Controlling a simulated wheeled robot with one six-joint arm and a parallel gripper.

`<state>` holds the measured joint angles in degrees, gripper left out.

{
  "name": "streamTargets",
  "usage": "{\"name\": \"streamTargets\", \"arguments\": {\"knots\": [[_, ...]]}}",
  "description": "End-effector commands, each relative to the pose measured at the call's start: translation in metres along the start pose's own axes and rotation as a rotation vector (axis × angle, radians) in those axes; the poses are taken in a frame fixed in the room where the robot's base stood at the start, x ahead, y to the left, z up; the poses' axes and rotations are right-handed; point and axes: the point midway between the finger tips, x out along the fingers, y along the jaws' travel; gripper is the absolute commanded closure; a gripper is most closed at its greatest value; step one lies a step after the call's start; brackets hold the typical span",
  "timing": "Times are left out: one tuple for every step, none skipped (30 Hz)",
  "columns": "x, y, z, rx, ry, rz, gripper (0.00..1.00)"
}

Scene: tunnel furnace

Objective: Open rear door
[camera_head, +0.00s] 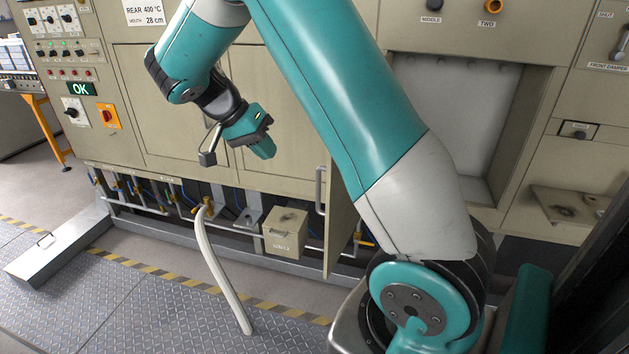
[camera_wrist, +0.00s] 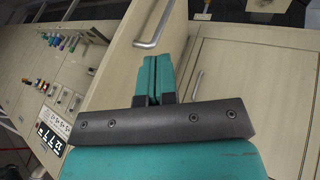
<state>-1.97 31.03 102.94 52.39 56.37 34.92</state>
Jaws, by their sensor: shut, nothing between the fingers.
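The furnace front has pale beige door panels. In the head view, the left panel (camera_head: 155,105) lies behind my wrist, under a sign (camera_head: 145,12) reading "REAR 400 °C". A further panel stands out at an angle at the right, with a vertical metal handle (camera_head: 320,190). My gripper (camera_head: 263,148) is in front of the panels, left of that handle and apart from it. In the wrist view its fingers (camera_wrist: 157,70) are together and empty. A metal handle (camera_wrist: 156,28) on a beige panel lies beyond the fingertips, and a thinner handle (camera_wrist: 198,85) is to their right. I cannot tell which panel is the rear door.
A control panel (camera_head: 75,75) with a lit OK sign is at the left. A pale hose (camera_head: 215,265), pipes and a small beige box (camera_head: 285,233) are below the panels. A metal ramp-like box (camera_head: 60,250) lies on the floor at the left.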

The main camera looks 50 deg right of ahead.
Motion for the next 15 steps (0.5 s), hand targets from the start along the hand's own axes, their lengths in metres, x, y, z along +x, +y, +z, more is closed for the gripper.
{"name": "streamTargets", "arguments": {"knots": [[0.006,-0.001,-0.005,0.063,0.004,0.033,1.00],[0.007,-0.001,-0.007,0.094,0.007,0.046,1.00],[0.010,-0.001,-0.009,0.122,0.011,0.060,1.00],[0.012,-0.001,-0.010,0.136,0.012,0.067,1.00],[0.015,0.000,-0.010,0.145,0.014,0.071,1.00],[0.018,0.000,-0.011,0.150,0.014,0.074,1.00],[0.021,0.001,-0.011,0.151,0.015,0.075,1.00],[0.025,0.001,-0.011,0.151,0.015,0.075,1.00],[0.032,0.002,-0.011,0.149,0.014,0.075,1.00],[0.037,0.002,-0.010,0.149,0.013,0.075,1.00],[0.043,0.003,-0.011,0.147,0.015,0.076,1.00],[0.051,0.004,-0.011,0.147,0.014,0.076,1.00],[0.058,0.004,-0.011,0.145,0.013,0.077,1.00],[0.064,0.005,-0.011,0.146,0.013,0.076,1.00],[0.072,0.006,-0.011,0.145,0.014,0.077,1.00]]}}
